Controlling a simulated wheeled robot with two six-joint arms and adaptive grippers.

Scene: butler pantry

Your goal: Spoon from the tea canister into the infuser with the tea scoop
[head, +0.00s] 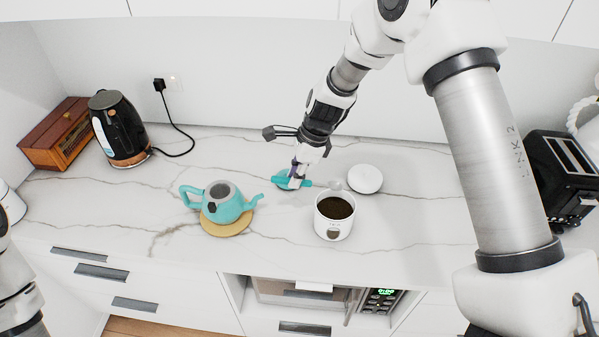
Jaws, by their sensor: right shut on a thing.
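The tea canister (334,227) is a white open tin with dark tea inside, standing near the middle of the counter. A round white lid (365,179) lies behind it to the right. The teal teapot (229,212) stands on a round wooden trivet (228,230) to the left, its top open and showing a grey infuser (220,190). My right gripper (296,180) is shut on the tea scoop (310,183), which has a teal handle; its bowl end is near the canister's back rim. Part of the scoop is hidden by the fingers. My left gripper is out of view.
A black kettle (117,128) and a wooden box (62,135) stand at the back left. A black toaster (556,175) is at the far right. The counter between teapot and canister is clear. A microwave (320,295) sits below the counter.

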